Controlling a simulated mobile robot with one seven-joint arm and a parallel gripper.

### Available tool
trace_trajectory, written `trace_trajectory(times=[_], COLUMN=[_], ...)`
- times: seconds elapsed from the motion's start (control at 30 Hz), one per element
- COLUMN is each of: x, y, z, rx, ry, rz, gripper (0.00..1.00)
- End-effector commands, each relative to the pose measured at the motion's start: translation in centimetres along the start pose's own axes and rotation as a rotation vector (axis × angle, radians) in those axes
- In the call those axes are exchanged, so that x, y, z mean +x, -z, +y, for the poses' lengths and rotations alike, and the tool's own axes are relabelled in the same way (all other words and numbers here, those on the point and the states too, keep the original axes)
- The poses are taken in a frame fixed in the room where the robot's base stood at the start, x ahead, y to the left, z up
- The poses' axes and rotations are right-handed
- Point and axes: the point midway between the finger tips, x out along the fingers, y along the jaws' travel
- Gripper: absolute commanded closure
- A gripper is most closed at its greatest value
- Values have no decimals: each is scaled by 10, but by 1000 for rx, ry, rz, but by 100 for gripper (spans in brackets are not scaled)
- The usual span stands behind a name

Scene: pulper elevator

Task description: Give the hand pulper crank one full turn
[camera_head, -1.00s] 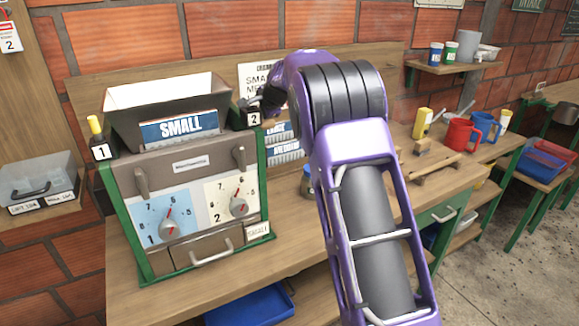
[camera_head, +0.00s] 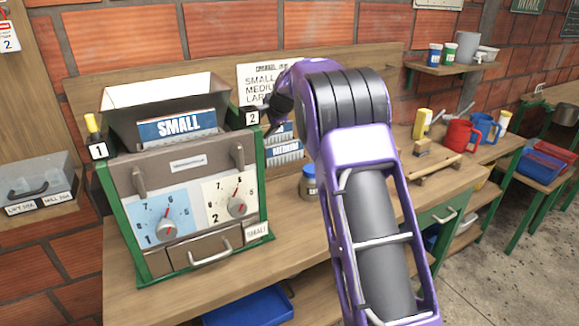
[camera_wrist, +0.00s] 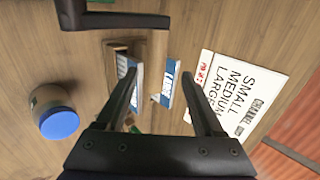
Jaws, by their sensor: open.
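The hand pulper (camera_head: 185,160) stands on the bench at left in the head view, with a grey hopper on top and a "SMALL" card. In the wrist view a dark grey bar with a thick dark end (camera_wrist: 125,20), which looks like the crank, crosses the top edge, partly cut off. In the head view I cannot make out the crank. My gripper (camera_wrist: 162,73) is open and empty, its fingers below the bar in the picture and apart from it. In the head view my gripper (camera_head: 280,103) is a small dark shape right of the hopper.
Red mug (camera_head: 460,135) and blue mug (camera_head: 483,126) stand farther right. A blue bin (camera_head: 250,306) sits below.

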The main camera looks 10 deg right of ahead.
Motion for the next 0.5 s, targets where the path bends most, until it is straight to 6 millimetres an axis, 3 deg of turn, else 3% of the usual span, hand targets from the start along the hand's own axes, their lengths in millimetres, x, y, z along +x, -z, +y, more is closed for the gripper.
trace_trajectory(times=[0.1,0.5], x=[-1,-11], y=[-1,-2], z=[-2,-3], rx=[0,1], ry=[2,5], rz=[-1,-2], gripper=[12,12])
